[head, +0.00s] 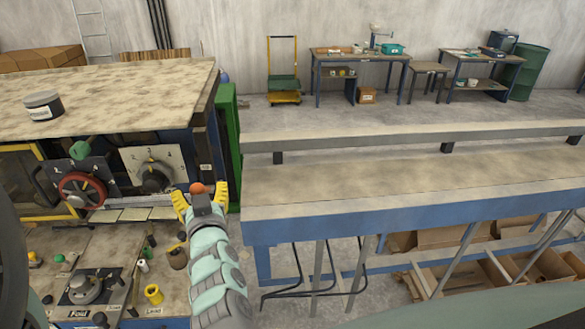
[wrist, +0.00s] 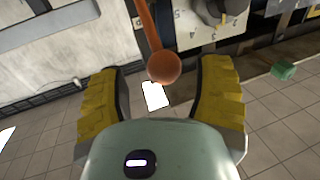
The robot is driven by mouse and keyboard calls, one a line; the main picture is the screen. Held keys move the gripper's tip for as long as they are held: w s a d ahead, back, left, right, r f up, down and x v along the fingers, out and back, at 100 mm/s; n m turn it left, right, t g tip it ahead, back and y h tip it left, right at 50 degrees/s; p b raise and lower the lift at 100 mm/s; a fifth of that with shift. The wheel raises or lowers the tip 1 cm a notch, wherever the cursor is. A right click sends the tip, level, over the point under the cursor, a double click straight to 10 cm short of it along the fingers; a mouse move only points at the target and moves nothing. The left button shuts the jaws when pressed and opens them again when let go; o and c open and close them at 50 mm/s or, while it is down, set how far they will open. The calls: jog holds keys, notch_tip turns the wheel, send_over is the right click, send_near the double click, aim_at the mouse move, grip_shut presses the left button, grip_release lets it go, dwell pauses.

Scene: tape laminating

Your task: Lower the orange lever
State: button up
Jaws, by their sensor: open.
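The orange lever shows in the wrist view as a rod ending in a round orange knob (wrist: 164,67). The knob appears between the two yellow fingers of my gripper (wrist: 163,95), with visible gaps on both sides. My gripper is open and empty. In the head view, the orange knob (head: 196,188) shows just above the end of my arm, between the yellow fingers of my gripper (head: 201,198). Most of the rod is hidden in the head view. I cannot tell how far the knob is from my palm.
Left of the lever, the machine carries a red handwheel (head: 83,191) and a dial panel (head: 155,172). A lower panel with a knob (head: 86,288) and a yellow cup (head: 153,294) lie below. A blue-framed conveyor table (head: 400,190) stands at right. A green post (head: 226,145) is close behind.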

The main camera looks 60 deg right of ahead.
jog(key=shift+w+d+r+p, duration=0.2)
jog(key=shift+w+d+p, duration=0.25)
jog(key=shift+p, duration=0.55)
jog(key=shift+w+a+f+p, duration=0.15)
jog(key=shift+w+f+p, duration=0.05)
jog(key=shift+w+p, duration=0.3)
jog(key=shift+f, duration=0.1)
grip_shut()
